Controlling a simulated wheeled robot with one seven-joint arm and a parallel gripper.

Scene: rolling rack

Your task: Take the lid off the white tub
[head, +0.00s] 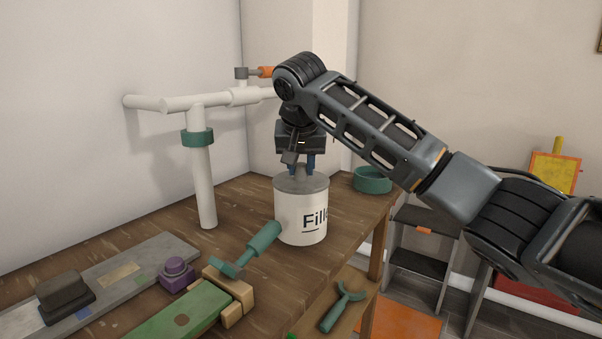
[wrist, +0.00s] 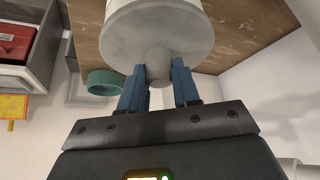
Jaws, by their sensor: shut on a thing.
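The white tub (head: 300,221) with dark lettering stands upright on the wooden bench. Its grey lid (head: 310,184) is on top of the tub, and it also shows in the wrist view (wrist: 157,34) with a short round knob (wrist: 158,66) at its middle. My gripper (head: 304,171) points down from above the tub. Its two blue fingers (wrist: 158,88) are on either side of the knob, shut on it. In the head view the fingers hide most of the knob. I see no clear gap between lid and tub.
A green-handled tool (head: 258,245) lies close to the tub's left side. A green bowl (head: 372,181) stands behind right, near the bench's edge. A white pipe stand (head: 203,178) rises at the left. A purple piece (head: 176,275) and a green block (head: 185,312) are in front.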

